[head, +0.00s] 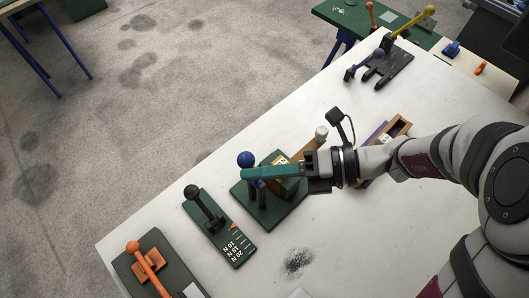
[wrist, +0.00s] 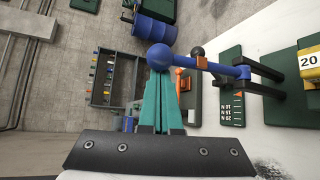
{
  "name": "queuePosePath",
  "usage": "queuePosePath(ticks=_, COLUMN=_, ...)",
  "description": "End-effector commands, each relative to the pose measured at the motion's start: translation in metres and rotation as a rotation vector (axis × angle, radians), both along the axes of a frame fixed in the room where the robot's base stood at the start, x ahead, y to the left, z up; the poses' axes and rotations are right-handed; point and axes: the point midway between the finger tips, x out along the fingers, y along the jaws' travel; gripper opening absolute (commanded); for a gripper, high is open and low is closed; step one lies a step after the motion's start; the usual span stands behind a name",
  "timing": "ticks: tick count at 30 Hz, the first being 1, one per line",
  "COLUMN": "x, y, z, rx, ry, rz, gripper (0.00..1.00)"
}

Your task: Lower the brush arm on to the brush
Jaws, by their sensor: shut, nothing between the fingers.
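The brush arm is a blue bar with a blue ball knob (head: 246,159) at its end, on a green base (head: 262,212) with two upright posts. I cannot tell whether the fingertips touch the knob. My fingers hide part of the bar, and I cannot make out the brush.
A green scale plate (head: 237,250) with a black-knobbed lever (head: 205,206) stands left of the base. An orange lever (head: 148,265) is nearer the front left. A wooden tray (head: 397,127) lies behind my wrist.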

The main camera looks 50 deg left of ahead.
Motion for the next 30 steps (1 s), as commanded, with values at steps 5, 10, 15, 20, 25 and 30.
queuePosePath(ticks=5, x=0.006, y=0.000, z=0.000, rx=-0.001, ry=0.083, rz=-0.002, gripper=0.00)
queuePosePath(ticks=10, x=0.016, y=0.000, z=0.001, rx=0.001, ry=0.106, rz=-0.001, gripper=0.00)
queuePosePath(ticks=15, x=0.033, y=0.000, z=0.000, rx=-0.001, ry=0.178, rz=-0.003, gripper=0.00)
queuePosePath(ticks=20, x=0.051, y=0.000, z=-0.004, rx=-0.001, ry=0.332, rz=-0.003, gripper=0.00)
queuePosePath(ticks=25, x=0.070, y=0.000, z=-0.009, rx=0.001, ry=0.381, rz=-0.002, gripper=0.00)
queuePosePath(ticks=30, x=0.087, y=0.000, z=-0.019, rx=0.001, ry=0.379, rz=-0.002, gripper=0.00)
